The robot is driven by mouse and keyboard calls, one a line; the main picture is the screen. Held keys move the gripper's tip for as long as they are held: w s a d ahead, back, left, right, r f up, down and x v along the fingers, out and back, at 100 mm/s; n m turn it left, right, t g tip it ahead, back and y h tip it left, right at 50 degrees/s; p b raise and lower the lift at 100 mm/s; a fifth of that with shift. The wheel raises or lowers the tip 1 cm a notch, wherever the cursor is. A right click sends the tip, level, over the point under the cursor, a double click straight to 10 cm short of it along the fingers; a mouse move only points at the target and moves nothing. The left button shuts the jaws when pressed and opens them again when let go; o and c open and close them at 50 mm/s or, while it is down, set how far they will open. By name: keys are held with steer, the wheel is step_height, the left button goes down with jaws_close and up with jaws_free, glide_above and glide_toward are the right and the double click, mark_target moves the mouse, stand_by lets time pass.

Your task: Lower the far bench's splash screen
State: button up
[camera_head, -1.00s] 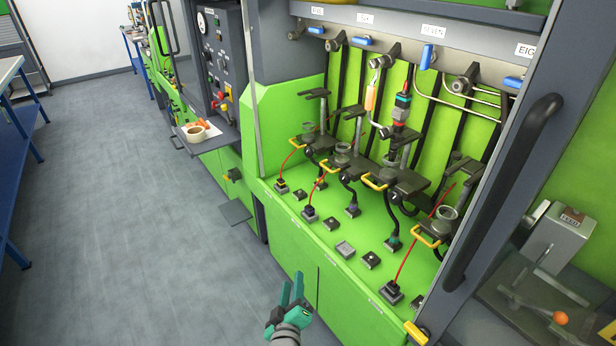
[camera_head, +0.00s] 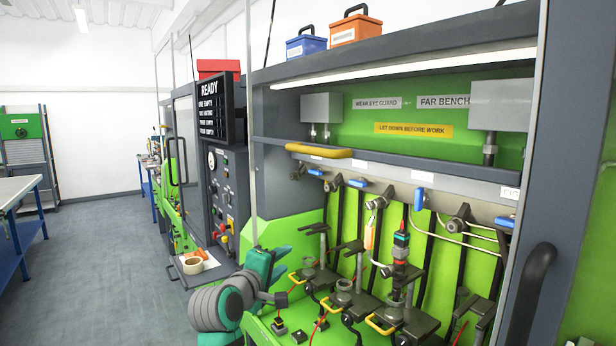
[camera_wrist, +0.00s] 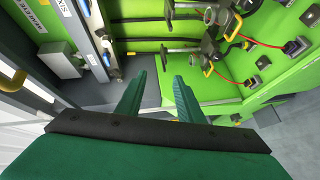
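The far bench (camera_head: 445,101) carries a "FAR BENCH" sign and a yellow "LET DOWN BEFORE WORK" label. A yellow handle (camera_head: 319,151) sits on a dark horizontal bar across the upper bench opening, above the row of blue valves. The clear screen pane itself is hard to make out; the opening below the bar looks uncovered. My gripper (camera_head: 272,261) is at the bench's left front, below and left of the handle, touching nothing that I can see. In the wrist view its two teal fingers (camera_wrist: 158,92) are apart and empty. A yellow bar (camera_wrist: 12,80) shows at the left edge there.
Injector stands and clamps (camera_head: 395,310) crowd the bench deck. A dark post with a black grab handle (camera_head: 530,285) bounds the right. A side shelf with a tape roll (camera_head: 193,265) and a control panel (camera_head: 222,190) stand left. The aisle floor (camera_head: 95,265) is clear.

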step_height(320, 180, up, 15)
steer(key=s+h, duration=0.2)
steer(key=m+g, duration=0.1)
glide_toward(306, 151)
steer(key=shift+h, duration=0.3)
steer(key=x, duration=1.1)
steer(key=shift+w+a, duration=0.1)
steer(key=shift+w, duration=0.05)
steer(key=shift+f, duration=0.1)
jaws_close()
